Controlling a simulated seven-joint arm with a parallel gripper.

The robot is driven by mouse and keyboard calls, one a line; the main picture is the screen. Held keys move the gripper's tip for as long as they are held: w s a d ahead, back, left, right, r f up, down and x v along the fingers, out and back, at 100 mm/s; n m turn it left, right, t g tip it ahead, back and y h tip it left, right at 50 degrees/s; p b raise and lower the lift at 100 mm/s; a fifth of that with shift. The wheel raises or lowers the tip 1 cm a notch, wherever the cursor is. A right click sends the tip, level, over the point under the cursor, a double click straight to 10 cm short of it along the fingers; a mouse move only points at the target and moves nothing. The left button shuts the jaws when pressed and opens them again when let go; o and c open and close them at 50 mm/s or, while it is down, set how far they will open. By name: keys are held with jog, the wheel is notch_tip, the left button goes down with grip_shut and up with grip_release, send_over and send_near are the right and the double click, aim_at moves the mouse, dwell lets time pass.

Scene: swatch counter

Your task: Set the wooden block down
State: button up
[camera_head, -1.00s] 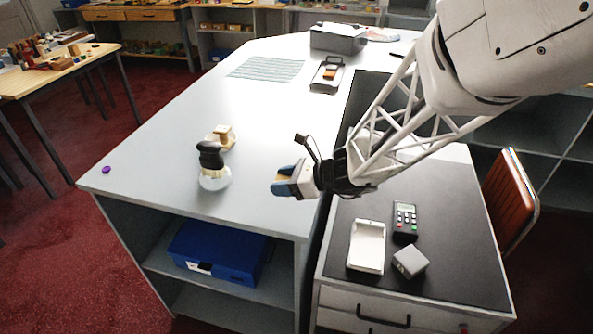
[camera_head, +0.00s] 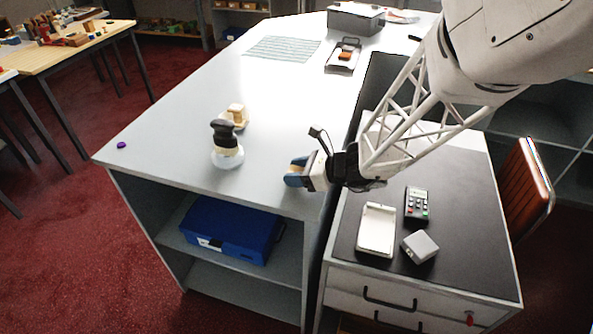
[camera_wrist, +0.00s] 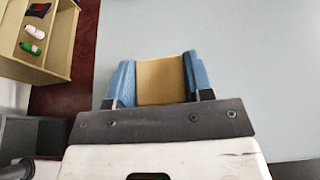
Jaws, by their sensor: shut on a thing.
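My gripper (camera_head: 299,173) hangs over the front right part of the grey counter (camera_head: 185,165) in the head view. Its two blue fingers are shut on a wooden block. In the wrist view the block (camera_wrist: 162,81) is a plain tan face filling the space between the fingertips (camera_wrist: 158,84). In the head view the fingers hide most of it. I cannot tell whether the block touches the counter.
A black-handled tool (camera_head: 225,145) with a pale round base stands left of my gripper, beside another small wooden piece (camera_head: 237,114). A purple knob (camera_head: 121,145) lies at the left edge. The counter between tool and gripper is clear.

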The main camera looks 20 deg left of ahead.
jog(key=shift+f, duration=0.1)
jog(key=o, duration=0.9)
jog(key=shift+d+r, duration=0.1)
jog(key=shift+r, duration=0.1)
jog(key=shift+v, duration=5.9)
